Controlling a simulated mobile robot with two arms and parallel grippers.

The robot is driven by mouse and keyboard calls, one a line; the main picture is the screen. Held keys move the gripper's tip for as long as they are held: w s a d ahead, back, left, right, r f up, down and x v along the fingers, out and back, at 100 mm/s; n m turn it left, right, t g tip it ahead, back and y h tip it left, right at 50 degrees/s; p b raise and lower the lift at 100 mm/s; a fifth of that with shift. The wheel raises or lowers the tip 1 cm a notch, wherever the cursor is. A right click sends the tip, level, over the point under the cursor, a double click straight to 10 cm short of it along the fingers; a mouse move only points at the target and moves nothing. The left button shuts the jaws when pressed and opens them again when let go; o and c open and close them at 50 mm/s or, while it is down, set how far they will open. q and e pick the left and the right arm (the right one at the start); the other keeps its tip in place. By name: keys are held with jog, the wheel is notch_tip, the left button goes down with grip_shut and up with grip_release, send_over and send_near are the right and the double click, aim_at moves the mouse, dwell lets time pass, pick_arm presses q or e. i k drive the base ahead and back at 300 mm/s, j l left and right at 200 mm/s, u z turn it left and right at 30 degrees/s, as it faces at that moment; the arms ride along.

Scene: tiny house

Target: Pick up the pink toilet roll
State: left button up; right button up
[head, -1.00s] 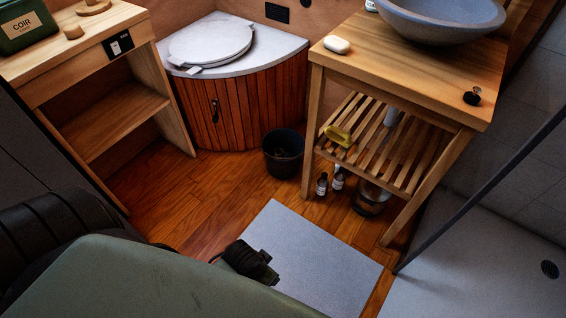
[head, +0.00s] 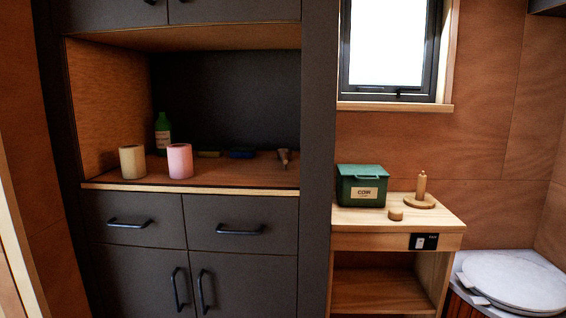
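The pink toilet roll (head: 180,161) stands upright near the front edge of the open cabinet shelf (head: 235,177), left of its middle. A cream-coloured roll (head: 132,162) stands just to its left, with a small gap between them. Neither of my grippers shows in the head view now, so I cannot see whether they are open or shut.
A green bottle (head: 163,133) stands behind the rolls. A yellow item (head: 209,154), a blue item (head: 243,153) and a small tool (head: 283,158) lie farther right. Grey drawers (head: 241,229) with handles are below. A green box (head: 361,185) sits on the wooden side table (head: 396,217).

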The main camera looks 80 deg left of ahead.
aim_at(179, 157)
jog(key=u, duration=3.35)
